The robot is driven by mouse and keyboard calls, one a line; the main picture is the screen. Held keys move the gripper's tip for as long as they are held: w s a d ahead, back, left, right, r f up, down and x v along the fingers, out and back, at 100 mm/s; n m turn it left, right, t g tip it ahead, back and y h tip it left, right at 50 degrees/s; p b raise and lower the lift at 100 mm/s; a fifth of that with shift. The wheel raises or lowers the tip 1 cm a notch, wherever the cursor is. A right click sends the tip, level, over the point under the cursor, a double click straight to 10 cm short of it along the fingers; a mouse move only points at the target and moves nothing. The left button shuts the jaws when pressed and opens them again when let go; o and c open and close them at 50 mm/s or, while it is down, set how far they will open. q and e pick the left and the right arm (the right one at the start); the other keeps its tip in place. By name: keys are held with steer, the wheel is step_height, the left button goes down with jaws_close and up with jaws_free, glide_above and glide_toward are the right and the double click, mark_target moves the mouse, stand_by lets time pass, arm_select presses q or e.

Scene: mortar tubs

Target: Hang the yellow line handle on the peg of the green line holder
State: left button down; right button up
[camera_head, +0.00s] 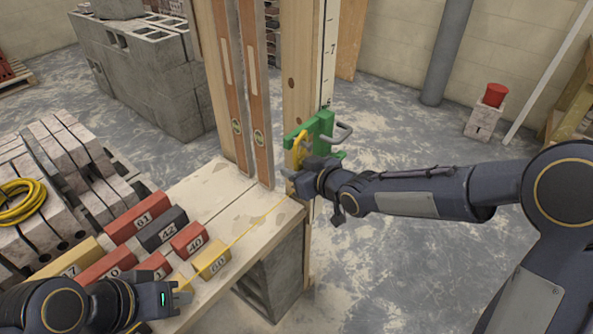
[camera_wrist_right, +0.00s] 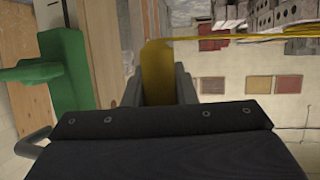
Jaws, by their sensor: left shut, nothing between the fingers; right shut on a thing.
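The green line holder (camera_head: 323,124) is on the upright wooden post, with a grey metal bar (camera_head: 344,131) sticking out on its right. In the right wrist view the holder (camera_wrist_right: 68,68) is at the left. My right gripper (camera_head: 297,170) is shut on the yellow line handle (camera_head: 300,145), just in front of the holder. In the wrist view the handle (camera_wrist_right: 157,72) stands between the fingers, apart from the green part in that picture. Whether it touches the peg is hidden. My left gripper (camera_head: 184,296) is shut and empty, low over the bench.
A thin yellow line (camera_head: 246,231) runs from the handle across the plank bench (camera_head: 215,200). Several numbered blocks, such as a red one (camera_head: 136,217), lie there. Two levels (camera_head: 258,130) lean by the post (camera_head: 299,80). A yellow coil (camera_head: 20,203) lies left.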

stand_by(0.4)
steer(key=o, duration=1.6)
steer(key=shift+o, duration=0.5)
steer(key=o, duration=0.5)
steer(key=shift+c, duration=0.2)
steer(key=shift+d, duration=0.1)
